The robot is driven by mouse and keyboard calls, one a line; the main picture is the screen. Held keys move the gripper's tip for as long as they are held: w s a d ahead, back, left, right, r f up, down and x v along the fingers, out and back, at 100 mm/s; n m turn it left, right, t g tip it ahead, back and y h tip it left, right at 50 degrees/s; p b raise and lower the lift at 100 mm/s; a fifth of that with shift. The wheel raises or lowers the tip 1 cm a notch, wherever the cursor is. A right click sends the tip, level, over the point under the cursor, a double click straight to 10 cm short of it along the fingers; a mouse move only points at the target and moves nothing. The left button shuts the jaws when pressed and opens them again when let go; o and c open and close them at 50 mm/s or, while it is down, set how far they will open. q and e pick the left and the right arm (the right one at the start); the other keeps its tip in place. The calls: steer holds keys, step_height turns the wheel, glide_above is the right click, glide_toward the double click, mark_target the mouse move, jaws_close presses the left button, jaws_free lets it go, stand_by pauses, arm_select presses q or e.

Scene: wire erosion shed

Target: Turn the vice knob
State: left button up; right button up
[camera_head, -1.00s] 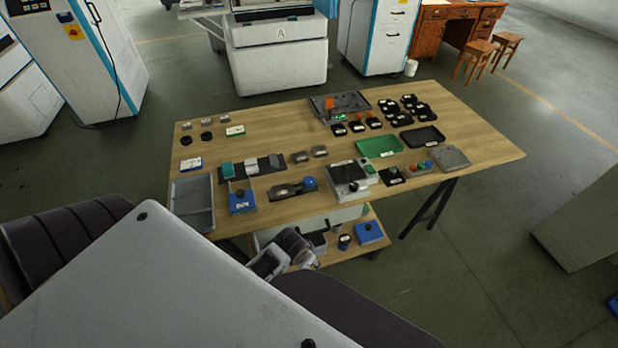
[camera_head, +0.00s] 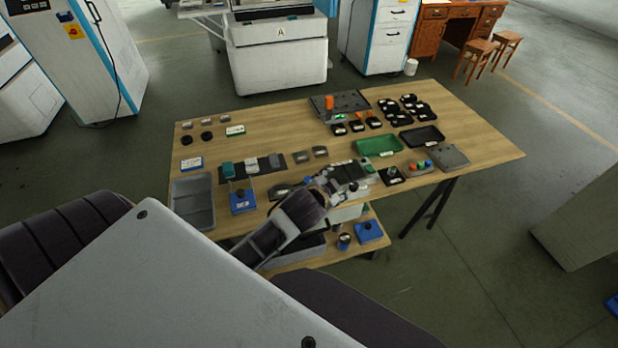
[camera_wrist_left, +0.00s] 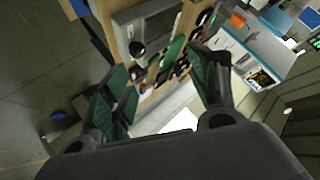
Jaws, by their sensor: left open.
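A low dark grey fixture (camera_head: 281,191) lies near the front edge of the table, its right part and blue ball knob hidden behind my left arm. I cannot tell for certain whether this is the vice. A grey device (camera_head: 352,171) with a dark panel stands to its right, partly covered by my gripper. My left gripper (camera_head: 328,184) is over the front edge by this device. In the left wrist view my gripper (camera_wrist_left: 160,72) is open and empty; a black knob (camera_wrist_left: 137,49) on the grey device shows beyond the fingers. My right gripper is out of view.
A lower shelf (camera_head: 292,264) holds more items.

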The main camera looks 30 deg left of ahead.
arm_select(q)
steer(key=w+d+r+m+t+h, duration=0.3)
steer(key=w+d+r+m+t, duration=0.15)
steer(key=r, duration=0.35)
steer(key=w+d+r+m+t+h, duration=0.35)
steer(key=w+r+m, duration=0.2)
steer(key=r, duration=0.35)
steer(key=s+d+r+m+g+h, duration=0.15)
steer(key=d+m+g+h, duration=0.45)
steer(key=m, duration=0.6)
steer(key=s+d+m+g+h, duration=0.35)
steer(key=d+m+h, duration=0.35)
steer(key=m, duration=0.4)
steer(key=a+f+m+g+y, duration=0.4)
steer(key=f+m, duration=0.1)
steer(key=f, duration=0.2)
steer(key=a+f+m+g+y, duration=0.4)
steer(key=f+m, duration=0.1)
steer(key=f, duration=0.1)
steer(key=w+a+f+g+y, duration=0.1)
steer(key=a+y, duration=0.4)
steer(key=a, duration=0.7)
steer(key=a+f+m+y, duration=0.1)
steer(key=a+y, duration=0.4)
steer(key=a, duration=0.8)
steer(key=shift+w+a+f+m+g, duration=0.15)
steer(key=shift+w+f+m+g, duration=0.15)
steer(key=shift+w+f+g, duration=0.1)
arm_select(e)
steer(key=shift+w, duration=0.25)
